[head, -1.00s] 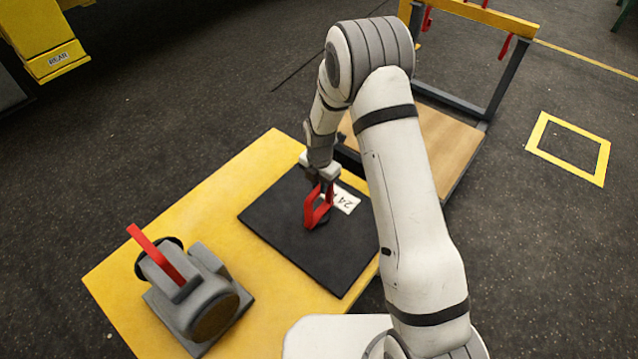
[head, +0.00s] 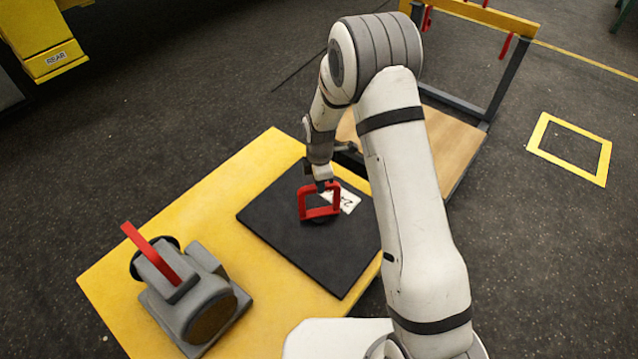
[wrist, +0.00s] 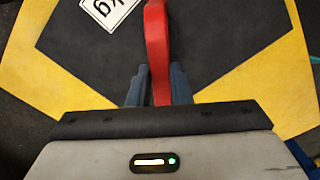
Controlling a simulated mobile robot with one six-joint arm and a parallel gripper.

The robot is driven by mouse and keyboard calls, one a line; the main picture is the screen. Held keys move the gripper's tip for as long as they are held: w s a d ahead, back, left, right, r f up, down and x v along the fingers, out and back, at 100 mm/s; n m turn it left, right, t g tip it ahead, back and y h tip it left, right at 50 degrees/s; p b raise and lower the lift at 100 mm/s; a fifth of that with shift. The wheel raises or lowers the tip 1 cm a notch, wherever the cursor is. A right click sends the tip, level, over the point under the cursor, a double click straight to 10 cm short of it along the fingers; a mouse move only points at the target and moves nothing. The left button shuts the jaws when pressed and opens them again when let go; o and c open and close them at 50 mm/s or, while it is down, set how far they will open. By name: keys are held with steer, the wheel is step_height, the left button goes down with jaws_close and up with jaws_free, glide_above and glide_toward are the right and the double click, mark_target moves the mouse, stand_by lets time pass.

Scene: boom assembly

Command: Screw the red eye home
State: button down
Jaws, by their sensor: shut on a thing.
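The red eye (head: 302,203) is a square red loop standing upright on the dark plate (head: 275,225), which lies on the yellow board. My gripper (head: 321,186) is above it, pointing down, with its fingers shut on the top bar of the loop. In the wrist view the red eye (wrist: 157,50) runs between the two grey fingers of my gripper (wrist: 158,88). The foot of the eye, where it meets the plate, is mostly hidden. I cannot tell how deep its thread sits.
A grey machine (head: 185,290) with a raised red lever (head: 150,252) stands at the left of the yellow board (head: 235,180). A white label (head: 348,202) lies on the plate beside the eye. A frame with a yellow top bar (head: 475,14) stands behind my arm.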

steer(key=m, duration=0.3)
steer(key=m+b, duration=0.1)
steer(key=m, duration=0.2)
steer(key=shift+w+a+r+m, duration=0.1)
steer(key=shift+w+m, duration=0.1)
steer(key=shift+m, duration=0.1)
steer(key=m+b, duration=0.1)
steer(key=m, duration=0.9)
steer(key=shift+r+m, duration=0.1)
steer(key=shift+m, duration=0.3)
steer(key=m+b, duration=0.1)
steer(key=m, duration=0.5)
steer(key=shift+w, duration=0.1)
steer(key=m, duration=0.6)
steer(key=shift+m, duration=0.4)
steer(key=m, duration=1.1)
steer(key=shift+m+b, duration=0.3)
steer(key=shift+m, duration=2.3)
